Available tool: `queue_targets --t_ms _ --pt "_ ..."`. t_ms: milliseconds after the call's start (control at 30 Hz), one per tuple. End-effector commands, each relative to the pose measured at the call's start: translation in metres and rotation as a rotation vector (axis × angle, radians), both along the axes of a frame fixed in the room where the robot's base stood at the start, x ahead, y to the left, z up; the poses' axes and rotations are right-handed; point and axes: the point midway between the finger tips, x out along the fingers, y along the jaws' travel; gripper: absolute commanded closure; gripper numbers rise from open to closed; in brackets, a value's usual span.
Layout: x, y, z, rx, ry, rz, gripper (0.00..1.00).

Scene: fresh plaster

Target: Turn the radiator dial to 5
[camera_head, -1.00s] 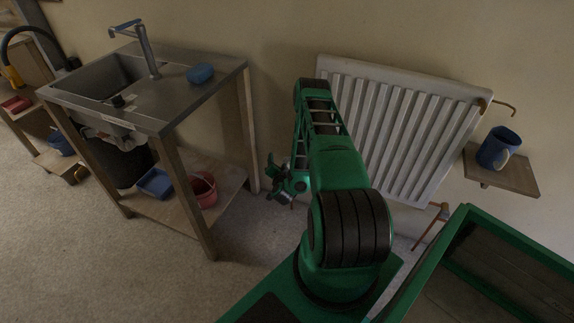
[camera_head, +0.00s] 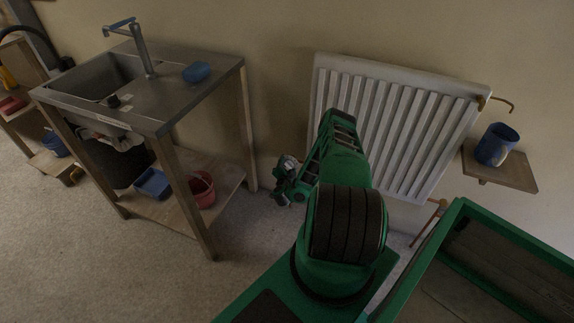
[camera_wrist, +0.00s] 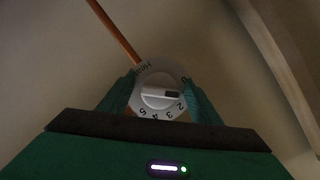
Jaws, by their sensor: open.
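The radiator dial (camera_wrist: 160,92) is round and pale, with a raised grip bar across its face. A dark mark at the bar's right end points right, between the 0 and the 2, near where a 1 would be. The 3, 4 and 5 run along the lower rim. My gripper (camera_wrist: 161,85) is open, one green finger on each side of the dial; I cannot tell whether they touch it. In the head view my gripper (camera_head: 289,181) is low by the wall, left of the white radiator (camera_head: 385,125). The dial is not clear there.
A copper pipe (camera_wrist: 115,33) runs up-left from the dial. A sink bench (camera_head: 150,100) stands to the left, with a red bucket (camera_head: 201,190) and blue tub (camera_head: 153,184) on its lower shelf. A blue mug (camera_head: 494,146) sits on a wall shelf (camera_head: 510,172) at right.

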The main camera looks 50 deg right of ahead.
Motion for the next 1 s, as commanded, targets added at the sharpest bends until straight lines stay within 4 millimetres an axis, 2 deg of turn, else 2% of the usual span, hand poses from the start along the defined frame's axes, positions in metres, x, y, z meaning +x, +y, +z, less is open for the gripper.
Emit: queue_targets --t_ms 200,533,567,700,1000 --pt "0.011 -0.014 -0.005 0.001 0.0 -0.001 0.42" --pt "0.013 -0.016 -0.006 0.001 0.001 0.0 0.42" --pt "0.013 -0.016 -0.006 0.001 0.001 0.0 0.47" --pt "0.013 -0.016 -0.006 0.001 0.001 0.0 0.8" --pt "0.013 -0.016 -0.006 0.007 -0.016 0.001 0.82"
